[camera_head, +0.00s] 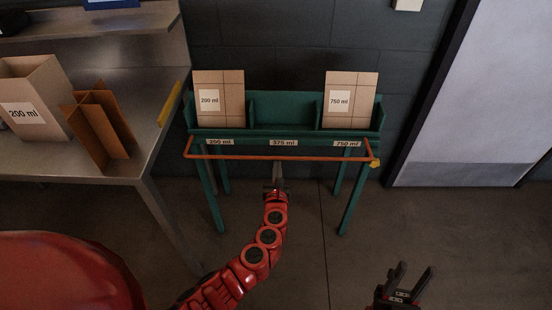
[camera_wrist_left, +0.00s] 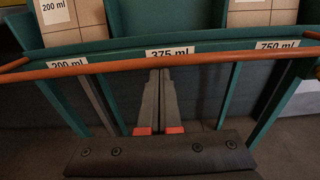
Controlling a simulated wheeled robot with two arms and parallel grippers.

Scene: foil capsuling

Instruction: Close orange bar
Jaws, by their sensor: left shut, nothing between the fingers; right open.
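The orange bar (camera_head: 232,158) runs across the front of a green rack (camera_head: 288,132), below its compartment labels. It also spans the left wrist view (camera_wrist_left: 110,67) from side to side. My left gripper (camera_head: 279,165) is shut and empty at the middle of the bar. In the left wrist view, its closed fingertips (camera_wrist_left: 160,75) are at the bar under the 375 ml label; I cannot tell whether they touch it. My right gripper (camera_head: 412,268) is open and empty at the lower right, well away from the rack.
Flat cartons stand in the 200 ml compartment (camera_head: 219,100) and the 750 ml compartment (camera_head: 350,100); the 375 ml middle is empty. A steel table (camera_head: 150,135) at the left holds an open 200 ml box (camera_head: 40,85) and a cardboard divider (camera_head: 100,125). The floor at right is clear.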

